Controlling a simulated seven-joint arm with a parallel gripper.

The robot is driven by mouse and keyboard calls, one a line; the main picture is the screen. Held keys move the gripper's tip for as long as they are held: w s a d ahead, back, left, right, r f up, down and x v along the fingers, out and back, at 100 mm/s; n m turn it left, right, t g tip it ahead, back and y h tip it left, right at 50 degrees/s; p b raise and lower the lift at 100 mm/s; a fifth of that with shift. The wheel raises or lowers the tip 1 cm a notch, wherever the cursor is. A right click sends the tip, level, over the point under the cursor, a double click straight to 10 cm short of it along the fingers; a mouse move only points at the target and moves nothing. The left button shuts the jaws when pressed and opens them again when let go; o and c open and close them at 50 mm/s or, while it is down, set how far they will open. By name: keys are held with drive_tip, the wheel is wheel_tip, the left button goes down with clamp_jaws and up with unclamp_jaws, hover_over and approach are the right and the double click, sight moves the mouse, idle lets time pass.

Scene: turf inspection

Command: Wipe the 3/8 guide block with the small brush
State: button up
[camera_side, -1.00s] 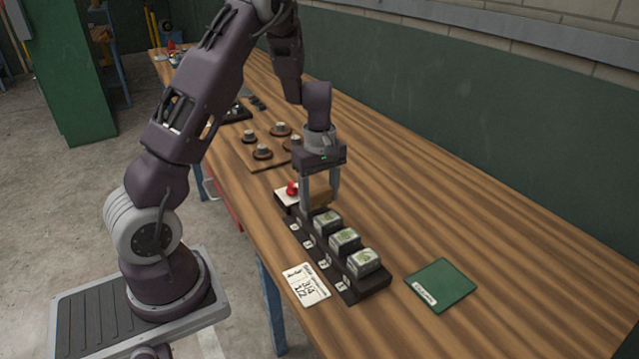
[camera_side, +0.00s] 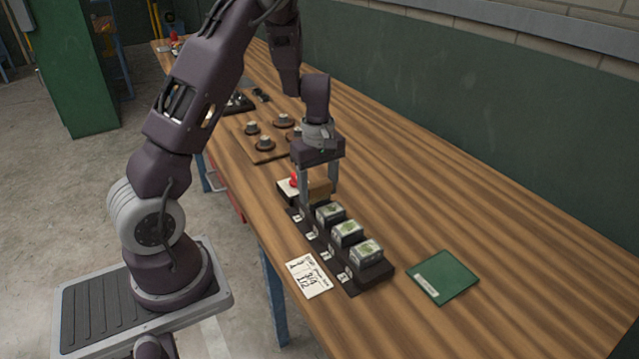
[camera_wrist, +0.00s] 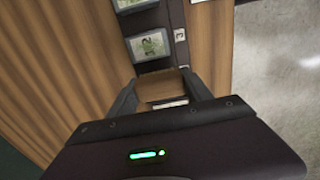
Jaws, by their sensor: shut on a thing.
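My gripper (camera_side: 318,190) is shut on a tan-brown wooden block-shaped thing (camera_side: 321,188), which looks like the back of the small brush. It also shows between my fingers in the wrist view (camera_wrist: 166,85). Any bristles are hidden. My gripper is over the far end of a dark rack (camera_side: 352,288). Several grey blocks with green-marked tops stand in the rack, including ones at the middle (camera_side: 347,233) and near end (camera_side: 367,252). The rack's small labels are too blurred to tell which block is 3/8. I cannot tell whether the held thing touches the rack.
A white-topped box with a red knob (camera_side: 294,181) is just beyond my gripper. A written card (camera_side: 309,277) lies left of the rack and a green pad (camera_side: 443,277) right of it. A wooden board with round pieces (camera_side: 266,157) is farther back. The table's right side is clear.

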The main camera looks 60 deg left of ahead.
drive_tip(key=a, duration=0.4)
drive_tip(key=shift+d, duration=1.9)
drive_tip(key=shift+w+d+r, duration=0.1)
drive_tip(key=shift+r, duration=4.1)
